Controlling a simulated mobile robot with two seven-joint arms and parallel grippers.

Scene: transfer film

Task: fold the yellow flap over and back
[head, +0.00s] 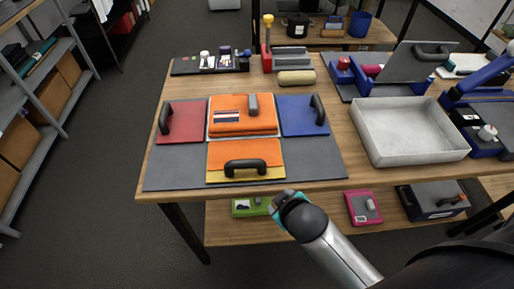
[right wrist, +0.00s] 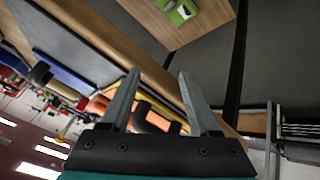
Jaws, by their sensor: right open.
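The yellow flap (head: 218,178) lies at the front middle of the grey mat (head: 175,178). Its yellow shows as a strip along the front edge, below an orange face (head: 225,155). A black arched handle (head: 246,167) stands at its front. My right gripper (head: 284,200) is just off the table's front edge, to the right of and nearer than the flap, touching nothing. In the right wrist view its fingers (right wrist: 158,72) are apart and empty, with the handle (right wrist: 152,120) seen beyond them. My left gripper is in no view.
A red flap (head: 190,137) lies left and a blue flap (head: 298,112) right, each with a black handle. A pale tray (head: 408,155) stands right. A hinged-lid device (head: 415,62) stands behind it. Bare wood borders the mat.

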